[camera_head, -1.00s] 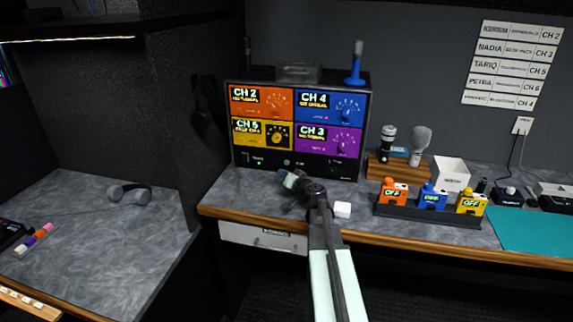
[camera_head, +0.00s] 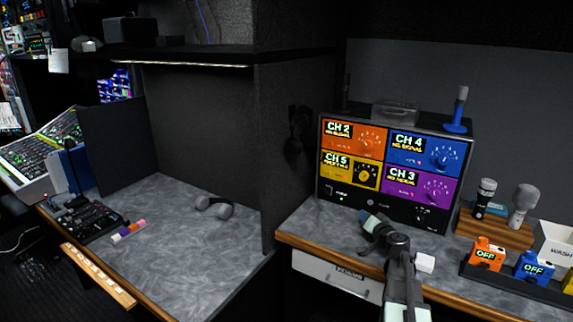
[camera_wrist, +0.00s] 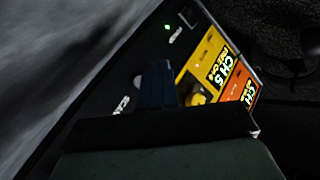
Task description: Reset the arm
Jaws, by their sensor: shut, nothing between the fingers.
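My gripper (camera_head: 372,222) is in front of the channel receiver unit, above the grey desk, at the end of my arm, which rises from the bottom of the head view. It is shut and holds nothing. In the wrist view the dark fingers (camera_wrist: 158,88) stand in front of the unit's lower panel. The receiver unit (camera_head: 392,170) has orange, blue, yellow and purple panels marked CH 2, CH 4, CH 5 and CH 3. The yellow CH 5 panel also shows in the wrist view (camera_wrist: 207,58).
A small white block (camera_head: 425,262) lies just right of my arm. Bodypacks marked OFF, orange (camera_head: 487,255) and blue (camera_head: 533,268), stand in a dark rack. A dark partition (camera_head: 297,150) rises left of the unit.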

